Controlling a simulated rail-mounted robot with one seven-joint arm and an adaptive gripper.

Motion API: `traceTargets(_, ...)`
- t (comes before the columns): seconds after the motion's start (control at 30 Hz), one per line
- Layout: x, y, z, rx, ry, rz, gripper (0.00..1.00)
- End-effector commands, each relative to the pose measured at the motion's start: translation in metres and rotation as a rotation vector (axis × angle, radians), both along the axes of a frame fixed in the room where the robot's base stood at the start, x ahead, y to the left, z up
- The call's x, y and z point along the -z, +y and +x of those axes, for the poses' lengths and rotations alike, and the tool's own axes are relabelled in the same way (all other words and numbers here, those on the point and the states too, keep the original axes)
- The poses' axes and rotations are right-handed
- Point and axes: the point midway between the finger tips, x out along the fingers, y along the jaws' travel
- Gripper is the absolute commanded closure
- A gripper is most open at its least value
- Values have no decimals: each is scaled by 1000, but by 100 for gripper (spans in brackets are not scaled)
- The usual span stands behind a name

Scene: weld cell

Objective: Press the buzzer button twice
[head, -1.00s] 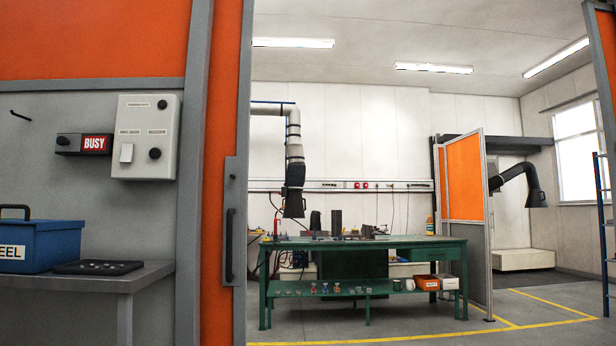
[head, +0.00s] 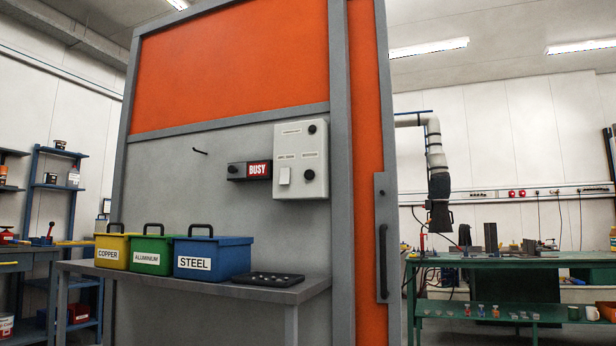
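A light grey control box (head: 300,160) is mounted on the grey lower panel of the orange booth wall, right of centre in the head view. It carries a dark round knob or button near its top right (head: 312,129), another dark round one at its lower right (head: 309,175), and a white rocker switch (head: 284,175) at its lower left. The small labels are too small to read, so I cannot tell which part is the buzzer button. A dark BUSY sign (head: 250,170) is fixed just left of the box. My gripper is not in view.
A grey bench (head: 300,294) stands below the box, with yellow COPPER (head: 112,251), green ALUMINIUM (head: 151,254) and blue STEEL (head: 212,258) bins and a black tray (head: 268,279). A hook (head: 200,151) sticks out of the panel. A green workbench (head: 510,268) stands at right.

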Motion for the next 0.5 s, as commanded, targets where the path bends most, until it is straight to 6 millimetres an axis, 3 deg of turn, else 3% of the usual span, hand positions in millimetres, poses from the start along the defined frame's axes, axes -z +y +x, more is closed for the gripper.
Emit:
traceTargets(0.03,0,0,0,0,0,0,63)
traceTargets(0.13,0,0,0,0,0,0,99)
traceTargets(0.5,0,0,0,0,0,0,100)
